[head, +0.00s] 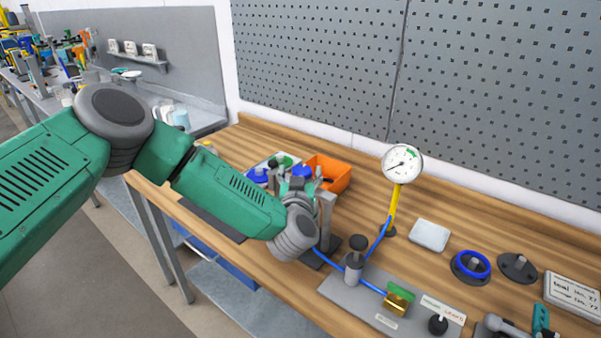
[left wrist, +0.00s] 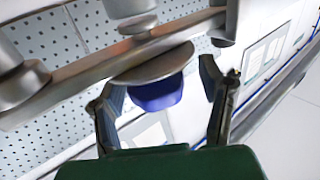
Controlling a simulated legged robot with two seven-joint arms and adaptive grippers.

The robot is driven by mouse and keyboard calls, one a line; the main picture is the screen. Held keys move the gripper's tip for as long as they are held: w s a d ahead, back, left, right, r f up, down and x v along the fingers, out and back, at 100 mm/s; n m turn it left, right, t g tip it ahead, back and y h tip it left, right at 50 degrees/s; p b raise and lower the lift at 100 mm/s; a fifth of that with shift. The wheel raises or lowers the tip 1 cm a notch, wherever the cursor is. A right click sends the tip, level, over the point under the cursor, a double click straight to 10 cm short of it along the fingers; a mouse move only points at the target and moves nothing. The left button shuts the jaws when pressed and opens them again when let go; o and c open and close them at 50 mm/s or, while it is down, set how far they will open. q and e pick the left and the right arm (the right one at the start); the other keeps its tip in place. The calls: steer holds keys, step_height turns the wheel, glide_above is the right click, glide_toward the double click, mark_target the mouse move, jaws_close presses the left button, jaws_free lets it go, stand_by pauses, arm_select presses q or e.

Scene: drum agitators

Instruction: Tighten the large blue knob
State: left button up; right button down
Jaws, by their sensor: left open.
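In the left wrist view a blue knob (left wrist: 157,93) sits under a grey disc on a metal bar. My left gripper (left wrist: 163,95) is open, with one dark finger on each side of the knob. The fingers look apart from the knob, but contact cannot be told for certain. In the head view my left gripper (head: 297,188) is at the bench among the fixtures beside a metal post. My wrist and forearm partly hide it. Blue knob-like parts (head: 257,176) show left of it; which is the knob between the fingers is unclear. My right gripper is not in view.
An orange bin (head: 330,173) stands just behind my left gripper. To the right are a pressure gauge (head: 402,164) on a yellow stem, a blue hose, a grey plate with fittings (head: 345,290) and a blue ring (head: 470,265). A pegboard wall (head: 320,65) closes off the back.

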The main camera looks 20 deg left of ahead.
arm_select(q)
steer(key=v, duration=1.1)
steer(key=shift+s, duration=0.25)
steer(key=shift+f, duration=0.15)
